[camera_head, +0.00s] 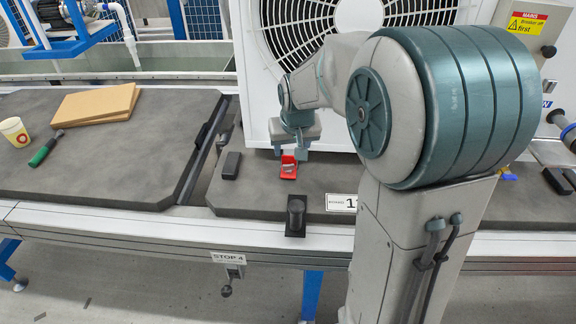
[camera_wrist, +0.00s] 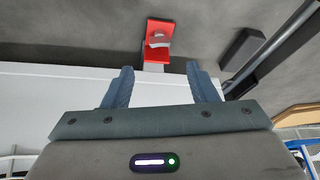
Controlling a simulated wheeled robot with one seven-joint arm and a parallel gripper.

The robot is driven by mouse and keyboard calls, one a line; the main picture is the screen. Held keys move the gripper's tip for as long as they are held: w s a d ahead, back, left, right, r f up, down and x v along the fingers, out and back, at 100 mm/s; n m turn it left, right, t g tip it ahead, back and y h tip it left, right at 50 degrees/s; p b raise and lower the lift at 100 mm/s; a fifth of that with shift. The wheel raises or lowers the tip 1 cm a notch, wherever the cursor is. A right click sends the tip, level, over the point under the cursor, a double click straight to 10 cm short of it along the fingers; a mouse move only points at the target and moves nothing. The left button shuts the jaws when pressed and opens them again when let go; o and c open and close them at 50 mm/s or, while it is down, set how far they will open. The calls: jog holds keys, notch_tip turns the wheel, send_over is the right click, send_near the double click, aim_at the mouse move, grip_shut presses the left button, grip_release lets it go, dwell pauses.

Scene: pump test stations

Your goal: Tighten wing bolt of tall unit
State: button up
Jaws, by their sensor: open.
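A large white unit (camera_head: 256,90) with a round fan grille stands on the dark pallet behind my arm. At its foot sits a small red bracket (camera_head: 289,171). In the wrist view the red bracket (camera_wrist: 158,27) carries a small grey piece (camera_wrist: 157,41), which looks like the wing bolt; its exact angle is too small to tell. My gripper (camera_head: 303,150) hangs just above and behind the bracket in the head view. In the wrist view my gripper (camera_wrist: 162,78) is open and empty, its fingers apart from the bracket, which lies beyond the fingertips.
A black block (camera_head: 231,165) lies left of the bracket, and a black post (camera_head: 296,215) stands in front. The left pallet (camera_head: 110,155) holds brown boards (camera_head: 97,103), a cup (camera_head: 14,131) and a green-handled tool (camera_head: 45,150). A warning sign (camera_head: 526,23) is at upper right.

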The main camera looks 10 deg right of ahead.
aim_at(289, 165)
jog(key=b+x, duration=0.2)
jog(key=x, duration=0.7)
jog(key=shift+f, duration=0.15)
jog(key=c, duration=1)
